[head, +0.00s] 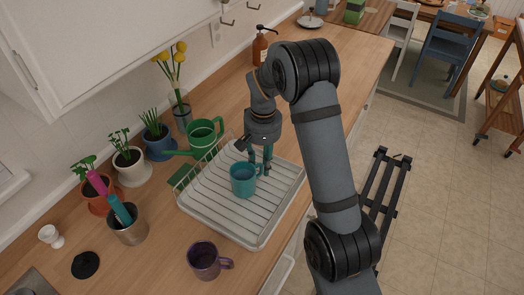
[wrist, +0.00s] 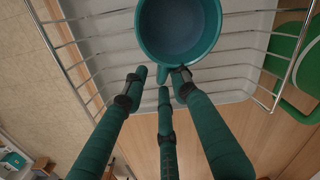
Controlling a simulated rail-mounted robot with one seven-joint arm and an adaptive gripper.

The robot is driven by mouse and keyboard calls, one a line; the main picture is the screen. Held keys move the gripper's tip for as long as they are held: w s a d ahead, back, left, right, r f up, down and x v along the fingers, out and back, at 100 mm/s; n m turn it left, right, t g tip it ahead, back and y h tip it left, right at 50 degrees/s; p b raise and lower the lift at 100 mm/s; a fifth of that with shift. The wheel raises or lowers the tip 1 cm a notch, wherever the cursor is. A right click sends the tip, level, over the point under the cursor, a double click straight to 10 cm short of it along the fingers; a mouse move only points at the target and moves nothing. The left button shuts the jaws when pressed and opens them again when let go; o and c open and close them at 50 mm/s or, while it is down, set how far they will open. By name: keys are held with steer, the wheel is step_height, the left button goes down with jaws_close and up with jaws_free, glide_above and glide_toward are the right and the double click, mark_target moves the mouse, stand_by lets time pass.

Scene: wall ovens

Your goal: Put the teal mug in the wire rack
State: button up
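The teal mug (head: 243,180) stands upright on the slats of the wire rack (head: 246,238), near the rack's middle. In the wrist view the mug (wrist: 180,30) shows from above and looks empty. My gripper (head: 260,163) points down just behind the mug, at its handle side. In the wrist view the teal fingers of my gripper (wrist: 160,84) are spread apart around the handle, with a gap at the left finger. The right fingertip is close to the handle; I cannot tell whether it touches.
A green watering can (head: 203,138) stands behind the rack. A purple mug (head: 204,260) is in front of it. A utensil cup (head: 127,224) and potted plants (head: 130,168) line the left. A soap bottle (head: 261,46) stands farther back. The counter to the back right is clear.

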step_height(320, 180, up, 12)
steer(key=shift+f, duration=0.2)
steer(key=shift+w+d, duration=0.1)
steer(key=shift+d, duration=0.05)
